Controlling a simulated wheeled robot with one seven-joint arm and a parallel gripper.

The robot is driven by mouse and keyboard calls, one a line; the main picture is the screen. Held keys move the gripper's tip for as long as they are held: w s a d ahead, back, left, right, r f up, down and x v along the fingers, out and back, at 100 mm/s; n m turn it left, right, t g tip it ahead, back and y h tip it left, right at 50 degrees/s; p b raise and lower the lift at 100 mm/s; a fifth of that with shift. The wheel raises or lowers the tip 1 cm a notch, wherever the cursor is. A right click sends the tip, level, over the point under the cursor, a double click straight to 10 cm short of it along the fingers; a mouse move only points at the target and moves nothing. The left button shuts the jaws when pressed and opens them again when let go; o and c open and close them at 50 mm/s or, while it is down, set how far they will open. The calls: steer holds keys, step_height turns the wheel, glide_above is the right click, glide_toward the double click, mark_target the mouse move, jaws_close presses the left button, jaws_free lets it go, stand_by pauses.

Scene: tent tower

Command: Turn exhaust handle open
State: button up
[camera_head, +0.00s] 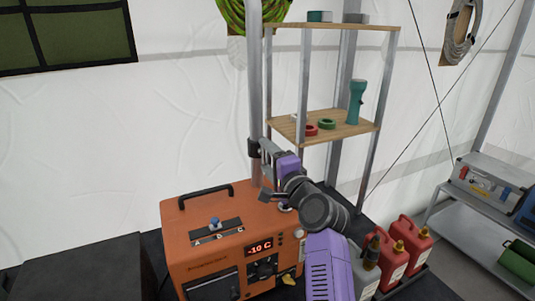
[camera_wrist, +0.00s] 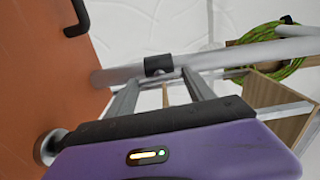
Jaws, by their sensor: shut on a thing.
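The grey exhaust pipe (camera_head: 256,85) rises upright behind the orange heater (camera_head: 190,233). A black exhaust handle (camera_head: 253,148) sits on the pipe just above the heater's top. My gripper (camera_head: 266,151) reaches it from the right. In the wrist view the pipe (camera_wrist: 120,75) crosses the picture, and the black handle (camera_wrist: 158,65) lies between the tips of my two fingers (camera_wrist: 160,73). My gripper is shut on the handle. The fingertips partly hide behind the pipe, so the exact contact is hard to see.
A shelf rack (camera_head: 345,130) with a teal flashlight (camera_head: 356,101) and tape rolls stands close behind my arm. Red canisters (camera_head: 415,243) stand at the lower right. The heater's black carrying handle (camera_head: 205,191) rises from its top.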

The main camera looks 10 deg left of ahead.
steer(key=shift+m, duration=0.4)
steer(key=o, duration=1.4)
steer(key=b+v, duration=0.1)
steer(key=v, duration=0.7)
steer(key=shift+w, duration=0.1)
